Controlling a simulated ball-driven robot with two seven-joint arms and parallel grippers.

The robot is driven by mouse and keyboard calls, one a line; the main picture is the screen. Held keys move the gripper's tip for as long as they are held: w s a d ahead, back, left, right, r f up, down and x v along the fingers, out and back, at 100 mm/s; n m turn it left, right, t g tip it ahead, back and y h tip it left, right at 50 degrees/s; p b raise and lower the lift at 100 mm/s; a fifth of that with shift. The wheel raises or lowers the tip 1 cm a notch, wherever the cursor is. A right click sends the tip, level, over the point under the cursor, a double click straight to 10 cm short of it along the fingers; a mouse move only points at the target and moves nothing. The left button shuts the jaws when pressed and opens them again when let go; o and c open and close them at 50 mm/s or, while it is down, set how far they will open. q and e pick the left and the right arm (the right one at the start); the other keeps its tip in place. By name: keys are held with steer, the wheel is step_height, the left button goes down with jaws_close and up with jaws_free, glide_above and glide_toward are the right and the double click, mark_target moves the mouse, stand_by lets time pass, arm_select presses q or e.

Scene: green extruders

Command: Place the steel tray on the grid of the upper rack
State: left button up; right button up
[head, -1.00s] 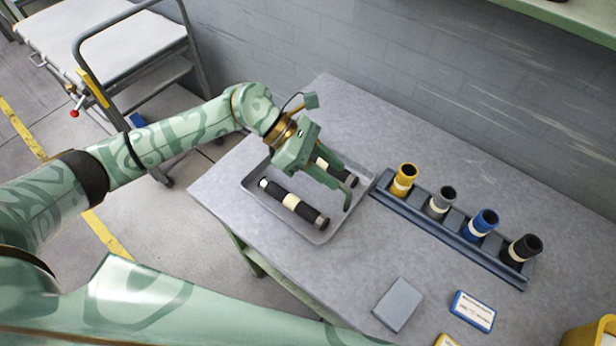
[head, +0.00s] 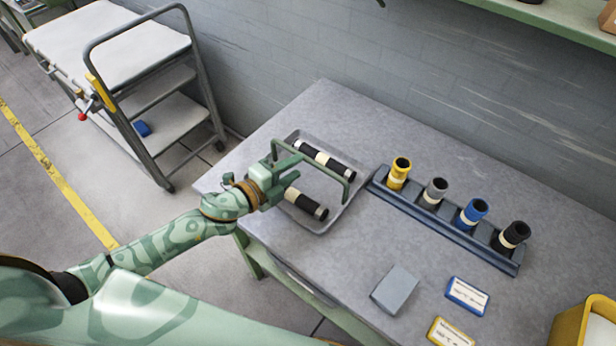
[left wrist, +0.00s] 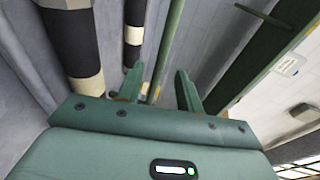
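The steel tray (head: 334,218) rests on the grey table and holds two black rollers with cream bands, one (head: 325,160) toward the back and one (head: 305,203) toward the front. A green arched handle (head: 328,166) rises over the tray. My left gripper (head: 298,160) reaches over the tray's left side with its fingertips at the handle bar. In the left wrist view the left gripper (left wrist: 158,78) has its fingers apart, with the green bar (left wrist: 168,45) between them and gaps on both sides. The upper rack's grid cannot be made out. My right gripper is out of view.
A blue-grey rack (head: 440,222) with yellow, grey, blue and black cylinders stands close to the tray's right. A grey block (head: 395,290) and labelled boxes lie in front. A green shelf (head: 545,22) is at upper right, and a cart (head: 115,50) stands left.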

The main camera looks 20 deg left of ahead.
mark_target(307, 161)
arm_select(q)
steer(key=b+x, duration=0.1)
steer(key=x, duration=0.6)
steer(key=shift+w+d+f, duration=0.1)
steer(key=shift+w+d, duration=0.1)
steer(key=shift+d, duration=0.05)
steer(key=shift+c, duration=0.4)
jaws_close()
